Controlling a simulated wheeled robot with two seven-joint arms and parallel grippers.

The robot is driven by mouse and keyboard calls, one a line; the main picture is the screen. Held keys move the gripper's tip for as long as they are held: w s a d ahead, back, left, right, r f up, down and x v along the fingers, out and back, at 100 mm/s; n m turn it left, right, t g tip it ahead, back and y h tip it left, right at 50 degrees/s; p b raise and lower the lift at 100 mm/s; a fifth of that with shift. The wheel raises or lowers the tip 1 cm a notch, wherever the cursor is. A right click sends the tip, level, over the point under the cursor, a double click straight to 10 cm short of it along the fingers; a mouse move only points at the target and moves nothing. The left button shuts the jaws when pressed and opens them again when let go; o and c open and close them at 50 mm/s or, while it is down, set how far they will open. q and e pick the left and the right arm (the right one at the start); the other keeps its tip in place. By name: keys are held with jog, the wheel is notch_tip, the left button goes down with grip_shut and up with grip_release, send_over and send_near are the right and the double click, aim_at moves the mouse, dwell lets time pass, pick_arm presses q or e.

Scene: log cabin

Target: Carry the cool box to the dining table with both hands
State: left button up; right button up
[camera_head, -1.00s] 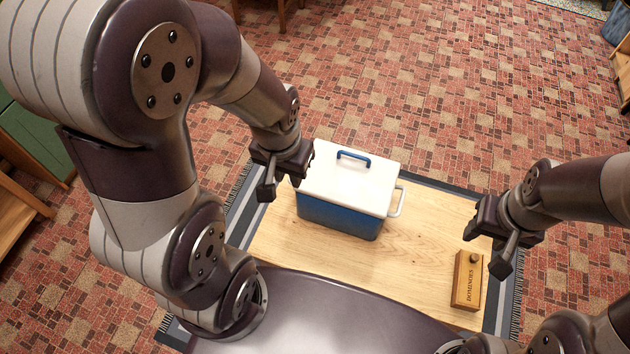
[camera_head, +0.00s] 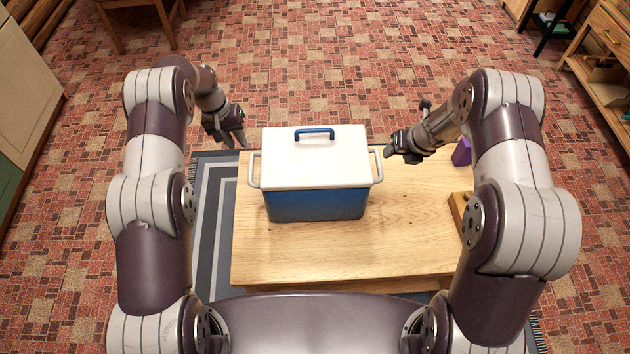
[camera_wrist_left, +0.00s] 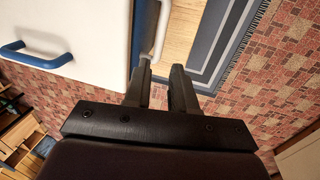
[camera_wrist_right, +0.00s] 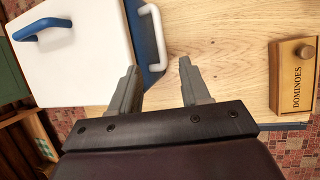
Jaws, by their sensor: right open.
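The cool box (camera_head: 315,205), blue with a white lid and a blue top handle (camera_head: 315,133), stands upright on a low wooden table. It has a pale side handle at the left (camera_head: 254,168) and at the right (camera_head: 377,163). My left gripper (camera_head: 238,138) is open and empty, just beyond and left of the box. In the left wrist view its fingers (camera_wrist_left: 161,70) are close to the left side handle (camera_wrist_left: 160,30). My right gripper (camera_head: 393,151) is open and empty, right of the box. In the right wrist view its fingers (camera_wrist_right: 158,72) are near the right side handle (camera_wrist_right: 155,38).
The low wooden table (camera_head: 300,252) is bare in front of the box. A wooden dominoes box (camera_wrist_right: 294,78) lies on its right part, partly hidden by my right arm in the head view. A purple object (camera_head: 461,152) is behind it. A wooden chair (camera_head: 140,22) stands far left.

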aim_at(251, 164)
pick_arm(q)
jog(key=f, duration=0.4)
jog(key=d+f, duration=0.1)
jog(key=f, duration=0.3)
jog(key=d+f, duration=0.1)
jog(key=f, duration=0.3)
jog(key=shift+d, duration=0.2)
pick_arm(e)
jog(key=x, duration=1.2)
jog(key=shift+f, duration=0.15)
pick_arm(q)
jog(key=c, duration=0.3)
pick_arm(e)
jog(key=c, duration=0.3)
pick_arm(q)
grip_shut()
pick_arm(e)
jog(key=c, duration=0.5)
grip_shut()
pick_arm(q)
jog(key=shift+w+d+r, duration=0.1)
pick_arm(e)
jog(key=shift+w+a, duration=0.1)
